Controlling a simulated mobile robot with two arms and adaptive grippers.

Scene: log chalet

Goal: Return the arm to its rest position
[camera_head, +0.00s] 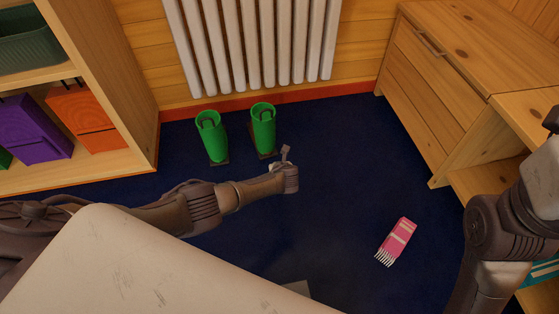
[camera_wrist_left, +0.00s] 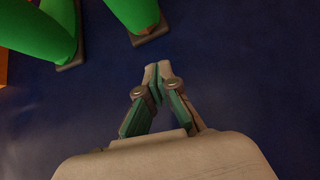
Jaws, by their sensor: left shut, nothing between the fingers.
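My left arm (camera_head: 215,203) comes in from the left and reaches out low over the dark blue floor, with its end in front of two green boots. In the left wrist view my left gripper (camera_wrist_left: 157,72) is shut, its fingertips together and nothing between them. The left boot (camera_head: 211,140) and the right boot (camera_head: 263,132) stand upright, apart from the gripper. Their green lower parts also show at the upper left of the wrist view. My right arm (camera_head: 500,230) is at the right edge; its gripper is out of view.
A white radiator (camera_head: 255,45) is on the log wall behind the boots. A wooden shelf (camera_head: 125,100) with purple and orange boxes stands left, a wooden drawer cabinet (camera_head: 430,95) right. A pink brush-like item (camera_head: 397,240) lies on the floor (camera_head: 340,180), otherwise largely clear.

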